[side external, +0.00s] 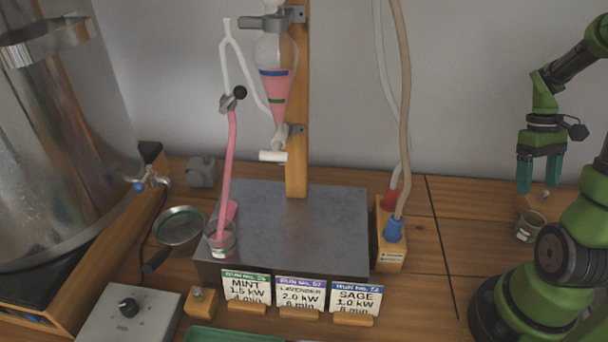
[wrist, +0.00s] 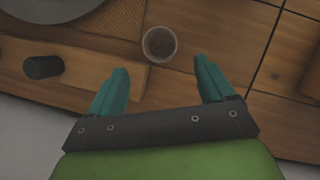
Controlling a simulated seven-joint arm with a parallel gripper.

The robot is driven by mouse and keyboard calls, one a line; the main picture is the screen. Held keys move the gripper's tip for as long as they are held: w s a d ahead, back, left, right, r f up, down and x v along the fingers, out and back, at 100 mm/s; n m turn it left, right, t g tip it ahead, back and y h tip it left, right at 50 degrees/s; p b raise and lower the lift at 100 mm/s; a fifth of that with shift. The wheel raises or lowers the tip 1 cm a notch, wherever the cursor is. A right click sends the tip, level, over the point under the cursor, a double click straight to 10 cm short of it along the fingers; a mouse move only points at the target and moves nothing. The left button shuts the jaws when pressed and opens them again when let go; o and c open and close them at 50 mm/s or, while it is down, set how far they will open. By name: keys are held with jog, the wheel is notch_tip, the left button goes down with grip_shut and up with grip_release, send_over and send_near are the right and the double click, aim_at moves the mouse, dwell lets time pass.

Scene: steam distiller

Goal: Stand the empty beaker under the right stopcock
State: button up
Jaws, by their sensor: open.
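The small clear beaker (side external: 530,227) stands at the far right on the wood, below my gripper (side external: 539,184); it looks empty. In the wrist view the beaker (wrist: 160,44) is upright, just beyond the fingertips and between their lines. My gripper (wrist: 162,70) is open, its teal fingers apart and empty. The right stopcock (side external: 273,155) is white, under the glass funnel (side external: 276,85) holding pink liquid. The left stopcock (side external: 233,98) has a black knob.
The grey platform (side external: 310,225) is bare below the right stopcock. Name cards (side external: 300,292) line the front. A black knob (wrist: 42,67) shows in the wrist view.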

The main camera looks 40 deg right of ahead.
jog(key=w+a+r+t, duration=0.4)
jog(key=w+a+r, duration=0.1)
jog(key=a, duration=0.6)
jog(key=w+a+r+t+h, duration=0.1)
jog(key=w+a+r+t, duration=0.4)
jog(key=a, duration=0.6)
jog(key=shift+w+a+r+n, duration=0.2)
jog(key=shift+w+r+n, duration=0.2)
jog(key=shift+w, duration=0.75)
jog(key=a, duration=0.2)
jog(key=a+r+t+y, duration=0.1)
jog(key=s+a+r+t, duration=0.1)
jog(key=a, duration=0.1)
jog(key=shift+a, duration=0.3)
jog(key=shift+c, duration=1)
jog(key=shift+a, duration=0.15)
jog(key=shift+c, duration=1.2)
